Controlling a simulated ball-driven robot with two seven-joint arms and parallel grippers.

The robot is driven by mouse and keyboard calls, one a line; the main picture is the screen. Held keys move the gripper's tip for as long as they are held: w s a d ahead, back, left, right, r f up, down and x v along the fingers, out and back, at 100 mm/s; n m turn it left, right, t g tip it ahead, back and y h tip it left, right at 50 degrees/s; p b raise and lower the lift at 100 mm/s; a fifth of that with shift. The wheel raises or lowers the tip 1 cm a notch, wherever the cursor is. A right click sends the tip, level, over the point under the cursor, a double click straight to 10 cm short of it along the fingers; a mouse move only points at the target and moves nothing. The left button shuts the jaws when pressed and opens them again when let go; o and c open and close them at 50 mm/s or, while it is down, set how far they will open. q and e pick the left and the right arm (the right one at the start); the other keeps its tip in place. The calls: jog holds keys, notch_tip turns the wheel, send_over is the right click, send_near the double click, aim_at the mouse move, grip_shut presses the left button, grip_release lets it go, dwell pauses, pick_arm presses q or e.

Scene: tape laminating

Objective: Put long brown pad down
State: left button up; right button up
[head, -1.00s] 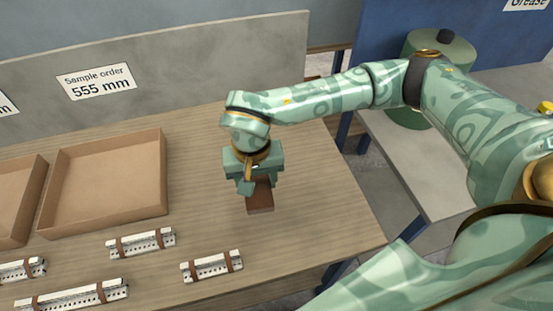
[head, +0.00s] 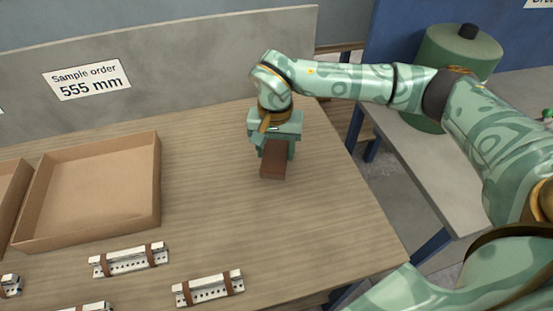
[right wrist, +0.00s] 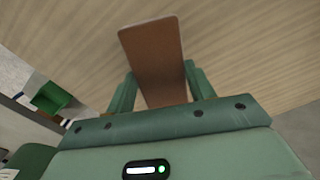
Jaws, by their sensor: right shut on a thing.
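The long brown pad (head: 274,161) is a flat brown block at the right part of the wooden table. My right gripper (head: 275,149) is shut on it, with a finger on each side, and the pad points toward the front of the table. In the right wrist view the pad (right wrist: 153,60) sticks out between the two fingers (right wrist: 158,88) over the wood surface. I cannot tell whether the pad touches the table. My left gripper is not in view.
The wooden table (head: 330,215) is clear around the pad. An open cardboard tray (head: 90,195) stands to the left. Several perforated metal strips with brown bands, one at front centre (head: 208,288), lie along the front. A grey panel (head: 200,60) stands behind.

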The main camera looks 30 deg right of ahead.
aim_at(278, 151)
jog(key=f+b, duration=0.1)
jog(key=f, duration=0.1)
jog(key=f+b, duration=0.1)
jog(key=f, duration=0.1)
jog(key=shift+d+f, duration=0.1)
jog(key=shift+d, duration=0.3)
jog(key=shift+r, duration=0.2)
jog(key=o, duration=1)
jog(key=shift+f, duration=0.1)
notch_tip(278, 151, up, 12)
jog(key=p, duration=0.4)
jog(key=shift+p, duration=0.35)
